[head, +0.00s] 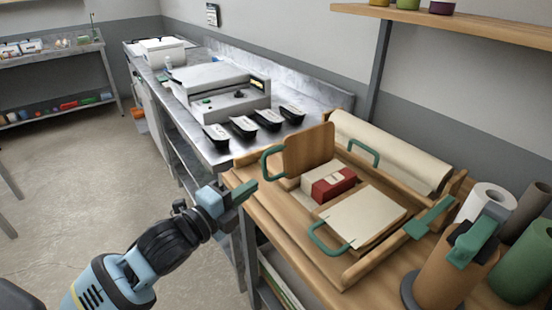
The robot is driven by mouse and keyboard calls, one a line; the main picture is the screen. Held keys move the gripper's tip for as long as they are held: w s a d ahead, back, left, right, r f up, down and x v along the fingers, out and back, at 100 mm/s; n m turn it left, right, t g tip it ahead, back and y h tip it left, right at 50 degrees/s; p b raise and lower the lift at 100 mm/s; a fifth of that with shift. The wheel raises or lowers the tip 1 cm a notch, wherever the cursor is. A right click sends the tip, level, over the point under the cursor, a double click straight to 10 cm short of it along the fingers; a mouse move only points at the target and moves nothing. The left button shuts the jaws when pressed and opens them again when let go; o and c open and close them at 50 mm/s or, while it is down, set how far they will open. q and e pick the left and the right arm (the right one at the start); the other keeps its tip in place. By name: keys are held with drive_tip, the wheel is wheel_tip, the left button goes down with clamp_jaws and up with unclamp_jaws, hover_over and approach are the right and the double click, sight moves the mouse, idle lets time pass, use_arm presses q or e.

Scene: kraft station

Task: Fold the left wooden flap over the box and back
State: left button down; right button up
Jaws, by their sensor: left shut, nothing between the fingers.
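The left wooden flap (308,147) stands roughly upright at the left side of the wooden folding station. Its green handle (266,163) sticks out to the left. A red and white box (334,186) lies in the middle of the station, beside the flap. My left gripper (246,191) is shut and empty. In the picture it is just below and left of the flap's handle, near the bench's left edge; I cannot tell the exact gap. My right gripper is not in view.
A cream-topped panel (366,216) with a green handle lies at the front of the station. A paper roll (390,150) lies behind. A brown cylinder (455,272), a white roll (487,201) and a green roll (524,262) stand at right. Black trays (243,127) sit on the steel counter.

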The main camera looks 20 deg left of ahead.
use_arm(q)
drive_tip(key=w+d, duration=0.1)
drive_tip(key=w, duration=1)
drive_tip(key=shift+w+p, duration=0.35)
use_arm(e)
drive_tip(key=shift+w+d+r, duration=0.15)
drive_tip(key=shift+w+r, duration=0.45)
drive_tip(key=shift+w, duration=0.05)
use_arm(q)
drive_tip(key=shift+w, duration=0.1)
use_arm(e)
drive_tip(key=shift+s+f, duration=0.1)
